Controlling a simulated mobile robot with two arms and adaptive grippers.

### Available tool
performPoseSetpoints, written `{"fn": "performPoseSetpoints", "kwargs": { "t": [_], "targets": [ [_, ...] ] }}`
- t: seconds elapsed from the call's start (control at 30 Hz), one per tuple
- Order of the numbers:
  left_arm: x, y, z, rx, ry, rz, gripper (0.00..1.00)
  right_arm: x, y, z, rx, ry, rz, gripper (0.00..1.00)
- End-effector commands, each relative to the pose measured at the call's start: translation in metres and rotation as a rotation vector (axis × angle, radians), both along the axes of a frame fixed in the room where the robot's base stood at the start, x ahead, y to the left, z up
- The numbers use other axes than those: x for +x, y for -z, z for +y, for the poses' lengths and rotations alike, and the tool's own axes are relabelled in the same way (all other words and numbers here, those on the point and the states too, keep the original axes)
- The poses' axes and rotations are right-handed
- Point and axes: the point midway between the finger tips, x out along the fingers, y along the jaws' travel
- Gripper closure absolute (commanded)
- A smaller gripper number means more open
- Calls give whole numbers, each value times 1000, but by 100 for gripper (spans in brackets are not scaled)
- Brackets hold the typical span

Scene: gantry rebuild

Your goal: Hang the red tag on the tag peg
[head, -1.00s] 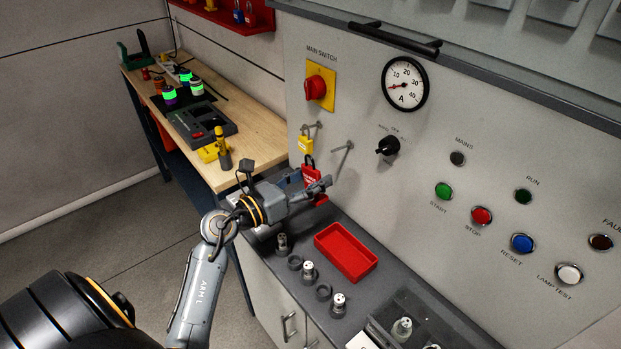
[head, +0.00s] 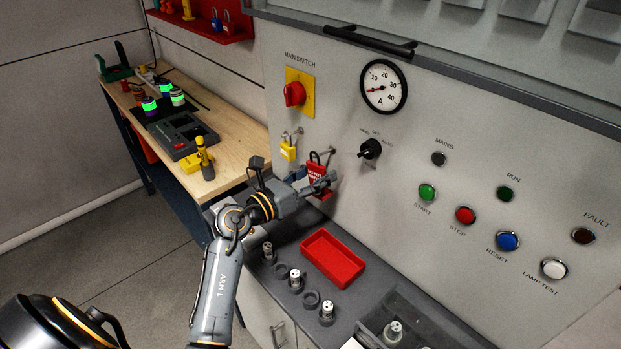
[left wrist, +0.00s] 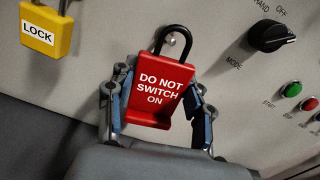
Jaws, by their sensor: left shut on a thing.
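The red tag (head: 314,170), lettered "DO NOT SWITCH ON", hangs upright in front of the grey panel. It also shows large in the left wrist view (left wrist: 158,92), with its black loop (left wrist: 187,42) on top. My left gripper (head: 322,183) is shut on the tag, one finger at each side of it in the left wrist view (left wrist: 158,108). The tag peg (head: 328,152) sticks out of the panel at the height of the loop. I cannot tell whether the loop is around the peg or just in front of it. My right gripper is out of view.
A yellow padlock (head: 288,151) hangs on another peg just left of the tag. The black mode knob (head: 370,149) is to the right. A red tray (head: 333,258) and several small fittings stand on the dark counter below. The wooden bench (head: 232,143) lies to the left.

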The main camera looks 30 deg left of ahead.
Motion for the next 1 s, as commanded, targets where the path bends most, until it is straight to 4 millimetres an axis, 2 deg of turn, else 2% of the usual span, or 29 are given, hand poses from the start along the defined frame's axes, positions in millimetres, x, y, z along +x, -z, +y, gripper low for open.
{"fn": "performPoseSetpoints", "kwargs": {
  "t": [0.43, 1.0],
  "targets": [
    [20, 6, -7, 0, 1, 0, 82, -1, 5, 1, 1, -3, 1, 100],
    [22, 9, -8, 0, 1, 1, 82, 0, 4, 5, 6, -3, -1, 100]
  ]
}}
